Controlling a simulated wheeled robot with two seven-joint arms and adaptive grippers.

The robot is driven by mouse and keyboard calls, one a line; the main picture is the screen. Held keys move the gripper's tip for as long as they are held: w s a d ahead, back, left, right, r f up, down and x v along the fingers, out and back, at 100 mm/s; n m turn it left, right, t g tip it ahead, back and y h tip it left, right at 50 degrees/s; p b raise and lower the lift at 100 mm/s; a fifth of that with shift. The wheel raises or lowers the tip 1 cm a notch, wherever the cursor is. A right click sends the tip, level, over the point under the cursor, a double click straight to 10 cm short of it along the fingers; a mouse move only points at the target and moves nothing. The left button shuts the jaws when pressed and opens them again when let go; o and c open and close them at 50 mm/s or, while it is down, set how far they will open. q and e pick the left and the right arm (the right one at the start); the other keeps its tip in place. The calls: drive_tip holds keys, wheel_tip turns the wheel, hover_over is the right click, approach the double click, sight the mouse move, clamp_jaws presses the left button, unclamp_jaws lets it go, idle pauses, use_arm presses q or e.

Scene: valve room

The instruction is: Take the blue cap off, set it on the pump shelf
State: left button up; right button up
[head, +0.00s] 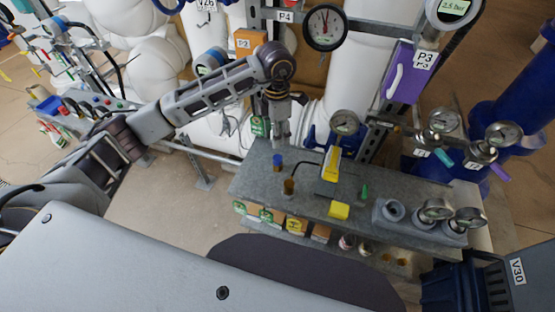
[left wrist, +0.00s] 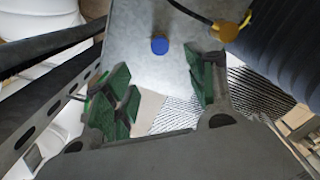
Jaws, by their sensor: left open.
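The small blue cap (head: 277,158) is at the left end of the grey shelf (head: 256,182), upright; what it sits on is hard to make out. A brown-gold fitting (head: 289,187) stands just in front of it. My left gripper (head: 280,142) hangs above the shelf, pointing down, just above and behind the cap. In the left wrist view, its green-padded fingers (left wrist: 160,88) are spread and empty. The blue cap (left wrist: 159,45) shows beyond them, apart from both pads, and the brown-gold fitting (left wrist: 229,31) lies to its right. My right gripper is not in view.
On the shelf are a yellow-topped block (head: 331,165), a yellow block (head: 339,210), a green cone (head: 364,191) and gauges (head: 436,210) at the right. A thin dark rod (head: 308,163) arches beside the cap. White pipes and a purple box (head: 398,80) stand behind.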

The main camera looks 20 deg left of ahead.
use_arm(q)
drive_tip(key=p, duration=0.1)
hover_over(278, 157)
drive_tip(key=shift+s+a+f, duration=0.1)
drive_tip(key=shift+s+f, duration=0.05)
drive_tip(key=shift+f, duration=1.7)
drive_tip(key=shift+s+f, duration=0.1)
drive_tip(key=shift+f, duration=1.75)
drive_tip(key=shift+f, duration=0.1)
drive_tip(key=shift+f+p, duration=0.55)
drive_tip(key=shift+f, duration=0.25)
drive_tip(key=shift+w+f+p, duration=0.15)
drive_tip(key=shift+f+p, duration=0.3)
drive_tip(key=shift+f, duration=1.25)
drive_tip(key=c, duration=0.9)
